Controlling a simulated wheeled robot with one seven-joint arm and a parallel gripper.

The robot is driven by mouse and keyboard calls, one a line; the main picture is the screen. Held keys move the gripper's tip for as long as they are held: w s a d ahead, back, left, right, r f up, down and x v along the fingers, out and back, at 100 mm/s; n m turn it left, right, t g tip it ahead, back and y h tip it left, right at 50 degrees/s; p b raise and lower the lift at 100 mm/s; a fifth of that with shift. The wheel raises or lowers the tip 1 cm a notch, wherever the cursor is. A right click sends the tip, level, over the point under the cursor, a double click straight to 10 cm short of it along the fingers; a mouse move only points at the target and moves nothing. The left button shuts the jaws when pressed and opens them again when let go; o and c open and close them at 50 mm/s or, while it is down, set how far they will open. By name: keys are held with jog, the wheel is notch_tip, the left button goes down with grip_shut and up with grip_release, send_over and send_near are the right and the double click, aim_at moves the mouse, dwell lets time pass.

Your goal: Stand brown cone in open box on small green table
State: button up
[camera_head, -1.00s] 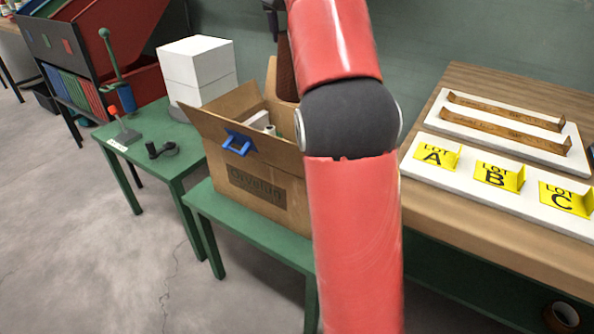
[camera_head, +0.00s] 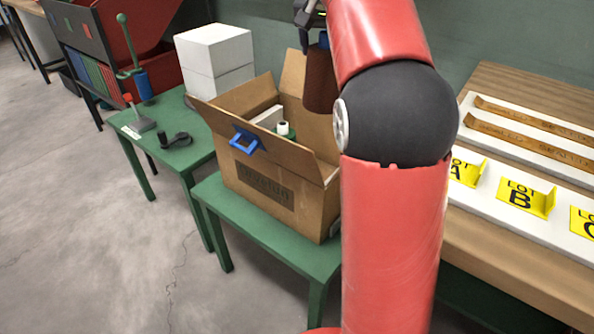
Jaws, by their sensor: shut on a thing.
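The brown cone (camera_head: 320,84) hangs over the back right part of the open cardboard box, partly hidden by my red arm. My gripper (camera_head: 311,22) is shut on it at the top; only part of the gripper shows at the picture's upper edge. The open box (camera_head: 268,182) has its flaps spread and stands on the small green table (camera_head: 232,213). Inside it are a white block and a green and white thing. I cannot tell whether the cone's lower end touches anything.
Left is another green table (camera_head: 160,162) with white boxes (camera_head: 215,62), a lever device and a black clamp-like thing. Right is a wooden bench (camera_head: 480,225) with yellow lot signs (camera_head: 525,197).

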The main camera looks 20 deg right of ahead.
notch_tip(320, 180, down, 28)
jog(key=b, duration=0.2)
jog(key=shift+f+b, duration=0.25)
jog(key=shift+b, duration=0.05)
jog(key=o, duration=1.8)
jog(key=shift+f, duration=0.15)
jog(key=v, duration=1.2)
jog(key=shift+s, duration=0.1)
jog(key=shift+a, duration=0.1)
